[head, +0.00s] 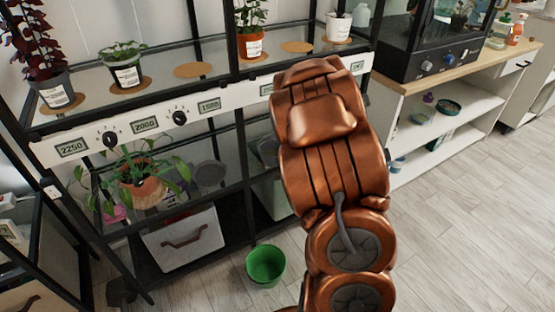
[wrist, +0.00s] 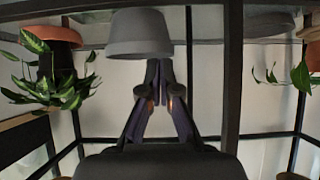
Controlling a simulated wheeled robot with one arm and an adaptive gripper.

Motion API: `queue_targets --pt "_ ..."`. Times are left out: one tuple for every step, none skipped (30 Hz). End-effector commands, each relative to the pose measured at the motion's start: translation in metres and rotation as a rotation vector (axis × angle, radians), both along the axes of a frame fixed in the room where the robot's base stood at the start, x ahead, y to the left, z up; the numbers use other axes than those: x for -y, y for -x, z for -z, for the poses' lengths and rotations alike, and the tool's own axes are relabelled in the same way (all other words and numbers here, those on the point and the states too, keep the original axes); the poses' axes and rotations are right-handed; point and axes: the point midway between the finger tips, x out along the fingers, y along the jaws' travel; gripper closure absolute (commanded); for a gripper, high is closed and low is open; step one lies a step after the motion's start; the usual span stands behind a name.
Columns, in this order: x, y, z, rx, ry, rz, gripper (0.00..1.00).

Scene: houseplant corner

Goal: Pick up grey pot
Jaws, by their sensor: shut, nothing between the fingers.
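The wrist view appears upside down. In it a plain grey pot (wrist: 139,36) stands just beyond my gripper (wrist: 160,66), its rim towards the fingertips. My gripper's dark fingers are together and empty. The fingertips are close to the pot's rim; I cannot tell whether they touch it. In the head view my copper arm hides the gripper. A grey pot-like shape (head: 208,173) sits on the lower shelf there, and another grey shape (head: 267,148) shows beside my arm; I cannot tell which is the wrist-view pot.
Black shelf uprights stand close around my arm. A leafy plant in a terracotta pot (head: 143,192) shares the lower shelf. Labelled pots stand on the upper shelf (head: 215,82). A green pot (head: 265,266) stands on the floor. Floor at the right is clear.

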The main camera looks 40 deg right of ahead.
Motion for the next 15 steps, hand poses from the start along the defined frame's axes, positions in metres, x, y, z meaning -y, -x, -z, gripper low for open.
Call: queue_targets --pt "0.001 0.002 0.006 0.002 0.000 0.003 1.00" --pt "0.001 0.004 0.006 0.002 -0.001 0.003 1.00" --pt "0.000 0.005 0.005 0.004 -0.002 0.004 1.00" --pt "0.000 0.007 0.005 0.004 -0.002 0.003 1.00" --pt "0.000 0.008 0.005 0.005 -0.001 0.003 1.00" --pt "-0.001 0.010 0.004 0.004 0.000 0.001 1.00" --pt "-0.001 0.011 0.004 0.004 0.001 0.002 1.00" --pt "-0.001 0.013 0.004 0.003 -0.001 0.002 1.00" --pt "-0.002 0.014 0.004 0.003 0.000 0.000 1.00" --pt "-0.002 0.015 0.004 0.003 0.000 0.000 1.00" --pt "-0.002 0.016 0.004 0.003 0.001 -0.001 1.00" --pt "-0.003 0.017 0.004 0.003 0.001 -0.003 1.00" --pt "-0.003 0.018 0.003 0.004 0.002 -0.003 1.00" --pt "-0.003 0.019 0.003 0.005 0.002 -0.003 1.00" --pt "-0.004 0.019 0.002 0.005 0.002 -0.005 1.00"
